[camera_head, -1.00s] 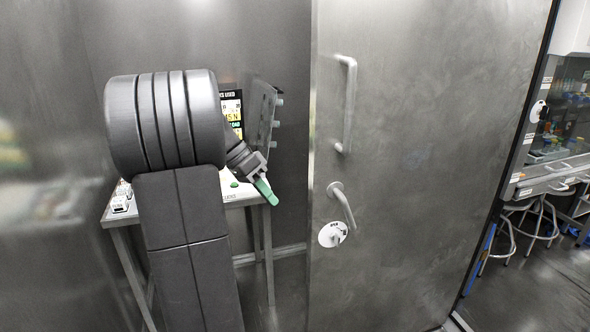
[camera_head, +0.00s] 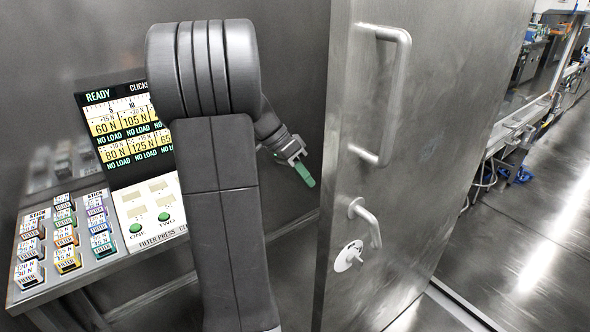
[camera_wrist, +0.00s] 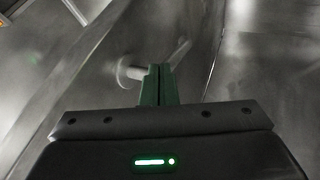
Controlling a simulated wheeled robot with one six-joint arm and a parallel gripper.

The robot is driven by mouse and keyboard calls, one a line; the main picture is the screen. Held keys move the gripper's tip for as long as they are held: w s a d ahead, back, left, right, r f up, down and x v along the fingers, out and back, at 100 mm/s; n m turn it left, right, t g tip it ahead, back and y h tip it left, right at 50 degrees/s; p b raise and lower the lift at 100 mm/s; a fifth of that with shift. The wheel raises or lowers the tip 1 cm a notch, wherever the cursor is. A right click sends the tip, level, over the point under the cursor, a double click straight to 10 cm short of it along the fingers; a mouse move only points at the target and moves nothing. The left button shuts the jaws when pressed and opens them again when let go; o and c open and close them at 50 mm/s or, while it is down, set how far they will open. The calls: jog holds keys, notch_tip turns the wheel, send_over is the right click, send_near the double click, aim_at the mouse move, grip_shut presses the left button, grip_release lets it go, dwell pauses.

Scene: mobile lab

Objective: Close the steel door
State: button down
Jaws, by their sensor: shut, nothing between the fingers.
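The steel door (camera_head: 440,120) stands open in the head view, its near edge facing me. It carries a long vertical pull handle (camera_head: 402,90) and a lever handle (camera_head: 370,222) below it. A white round disc with a small knob (camera_head: 348,257) sits under the lever. My gripper (camera_head: 305,174), with green fingers, is to the left of the door edge and seems apart from it. In the wrist view the green fingers (camera_wrist: 159,86) are together and empty. A lever handle (camera_wrist: 135,72) shows blurred behind them.
A bench with a button panel (camera_head: 75,240) and a display (camera_head: 125,120) stands at the left, partly hidden by my arm. Open floor (camera_head: 530,250) lies to the right, beyond the door, with lab benches (camera_head: 515,120) farther back.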

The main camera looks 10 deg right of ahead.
aim_at(324, 196)
jog(key=shift+s+d+f+p, duration=0.15)
jog(key=shift+s+d+f, duration=0.35)
jog(key=shift+s, duration=0.3)
jog(key=shift+s+d+f+p, duration=0.15)
jog(key=shift+s+d+f, duration=0.2)
jog(key=shift+s+d, duration=0.4)
jog(key=shift+s+d+f+p, duration=0.15)
jog(key=shift+s+d+f, duration=0.3)
jog(key=shift+s, duration=0.45)
